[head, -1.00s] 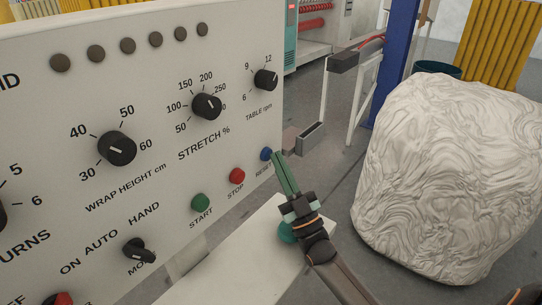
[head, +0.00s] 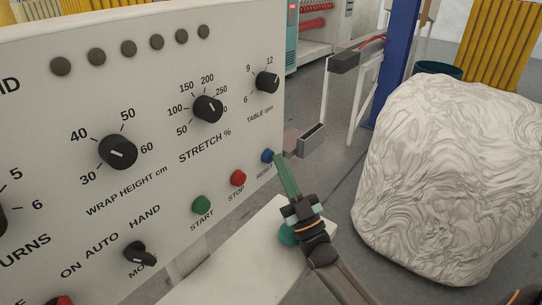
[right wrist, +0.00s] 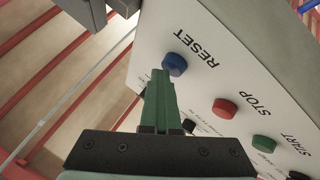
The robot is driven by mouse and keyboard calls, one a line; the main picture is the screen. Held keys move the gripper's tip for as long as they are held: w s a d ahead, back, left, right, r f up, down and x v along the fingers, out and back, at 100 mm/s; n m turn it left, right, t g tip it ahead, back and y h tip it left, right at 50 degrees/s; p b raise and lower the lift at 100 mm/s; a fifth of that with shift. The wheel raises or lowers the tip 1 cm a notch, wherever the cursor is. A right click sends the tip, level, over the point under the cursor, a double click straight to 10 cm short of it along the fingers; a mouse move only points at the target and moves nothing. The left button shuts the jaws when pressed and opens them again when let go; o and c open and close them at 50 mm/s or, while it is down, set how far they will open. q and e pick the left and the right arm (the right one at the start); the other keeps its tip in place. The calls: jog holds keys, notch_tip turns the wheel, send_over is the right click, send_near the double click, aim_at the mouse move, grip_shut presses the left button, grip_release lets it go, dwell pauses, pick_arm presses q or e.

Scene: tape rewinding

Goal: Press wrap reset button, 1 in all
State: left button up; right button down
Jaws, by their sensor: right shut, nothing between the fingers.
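The blue reset button (head: 267,156) sits at the lower right of the white control panel (head: 60,130). It also shows in the right wrist view (right wrist: 175,64), under the word RESET. My right gripper (head: 278,158) is shut and empty, its green fingers pointing at the blue button. In the right wrist view the fingertips (right wrist: 160,74) are right beside the button's near edge; I cannot tell whether they touch it. My left gripper is not in view.
A red stop button (head: 238,178) and a green start button (head: 201,204) are left of the reset button. Black knobs (head: 118,152) stick out from the panel. A large white wrapped bundle (head: 450,180) stands at right, with open floor between.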

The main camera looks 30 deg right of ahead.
jog(key=shift+s+a+f, duration=0.15)
jog(key=shift+s+f, duration=0.05)
jog(key=shift+s, duration=0.25)
jog(key=s, duration=0.1)
jog(key=s+d+p, duration=0.1)
jog(key=s, duration=0.1)
jog(key=s+d+p, duration=0.1)
jog(key=shift+s+r, duration=0.15)
jog(key=shift+s, duration=0.25)
dwell(0.7)
